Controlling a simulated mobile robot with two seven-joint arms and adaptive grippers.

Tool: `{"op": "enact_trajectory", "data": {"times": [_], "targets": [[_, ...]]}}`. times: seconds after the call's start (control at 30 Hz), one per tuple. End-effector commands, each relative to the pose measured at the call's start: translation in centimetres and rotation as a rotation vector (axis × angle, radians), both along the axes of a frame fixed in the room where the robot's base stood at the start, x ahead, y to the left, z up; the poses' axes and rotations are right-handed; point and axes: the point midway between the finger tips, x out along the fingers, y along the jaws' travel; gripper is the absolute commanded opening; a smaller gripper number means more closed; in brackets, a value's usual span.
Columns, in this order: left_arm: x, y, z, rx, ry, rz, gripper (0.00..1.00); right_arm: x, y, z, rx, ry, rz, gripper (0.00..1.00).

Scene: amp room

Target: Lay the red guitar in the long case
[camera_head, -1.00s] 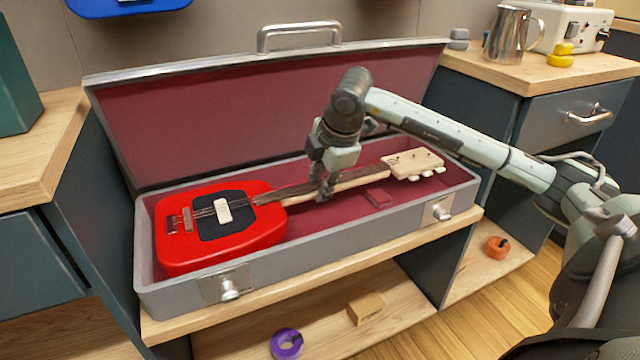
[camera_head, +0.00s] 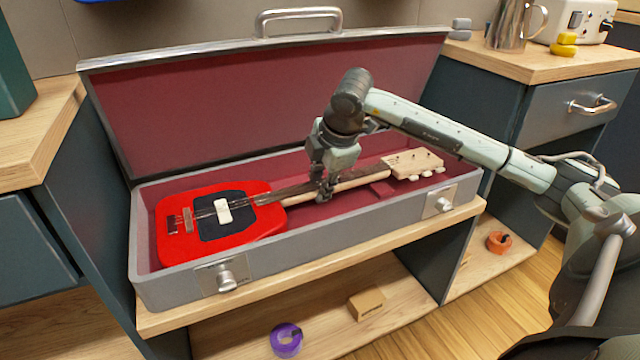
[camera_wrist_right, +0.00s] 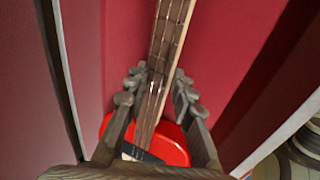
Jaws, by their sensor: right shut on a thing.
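The red guitar (camera_head: 262,222) lies face up within the walls of the long grey case (camera_head: 330,238), its body at the left and its pale headstock (camera_head: 412,163) at the right. The case is open, with a dark red lining and its lid raised at the back. My right gripper (camera_head: 325,192) is shut on the guitar's neck from above. In the right wrist view the neck (camera_wrist_right: 163,75) runs between the fingers, with the red body (camera_wrist_right: 172,143) below. I cannot tell whether the whole guitar touches the case floor. My left gripper is not in view.
The case stands on a wooden shelf top (camera_head: 165,320). Below are a purple tape roll (camera_head: 286,340), a small wooden block (camera_head: 366,303) and an orange roll (camera_head: 499,242). A metal jug (camera_head: 515,24) stands on the right counter (camera_head: 550,70).

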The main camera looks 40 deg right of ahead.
Motion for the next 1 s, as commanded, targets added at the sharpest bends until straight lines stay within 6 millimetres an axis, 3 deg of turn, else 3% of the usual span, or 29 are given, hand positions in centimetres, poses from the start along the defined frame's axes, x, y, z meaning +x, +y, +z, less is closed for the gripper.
{"op": "enact_trajectory", "data": {"times": [0.43, 0.47, 0.63, 0.87, 1.0], "targets": [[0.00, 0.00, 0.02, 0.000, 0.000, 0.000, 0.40, 0.19, -0.01, 0.40, 0.001, -0.011, -0.001, 0.00], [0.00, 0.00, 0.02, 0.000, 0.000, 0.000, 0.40, 0.19, -0.01, 0.40, 0.001, -0.011, -0.001, 0.27], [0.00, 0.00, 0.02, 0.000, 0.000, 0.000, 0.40, 0.13, -0.02, 0.27, 0.001, -0.007, 0.000, 0.48], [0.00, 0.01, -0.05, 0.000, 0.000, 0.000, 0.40, -0.14, 0.01, -0.33, -0.001, 0.007, 0.000, 0.48], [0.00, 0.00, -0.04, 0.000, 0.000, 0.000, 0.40, -0.27, 0.02, 0.27, 0.000, 0.004, 0.001, 0.48]]}}
